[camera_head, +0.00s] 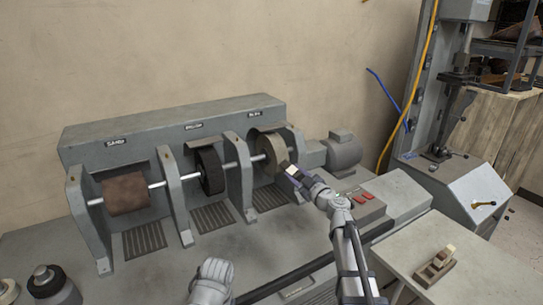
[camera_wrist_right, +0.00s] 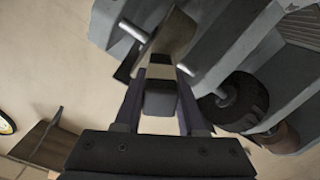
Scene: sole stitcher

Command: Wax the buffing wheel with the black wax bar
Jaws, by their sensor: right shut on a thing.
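The buffing wheel (camera_head: 268,153) is the beige wheel at the right end of the machine's shaft. It also shows at the top of the right wrist view (camera_wrist_right: 172,38). My right gripper (camera_head: 292,173) is at the front right of this wheel. In the right wrist view, its two fingers (camera_wrist_right: 160,100) are shut on the black wax bar (camera_wrist_right: 160,98). A pale part (camera_wrist_right: 158,73) shows at the bar's far end, in line with the wheel's rim. I cannot tell whether it touches the wheel.
The shaft also carries a brown sanding drum (camera_head: 125,193) and a black wheel (camera_head: 210,171), between grey uprights. A motor (camera_head: 342,150) and red switches (camera_head: 364,197) are to the right. A wooden plane-like tool (camera_head: 435,265) lies on the right table. Dark bottles (camera_head: 52,285) stand at the lower left.

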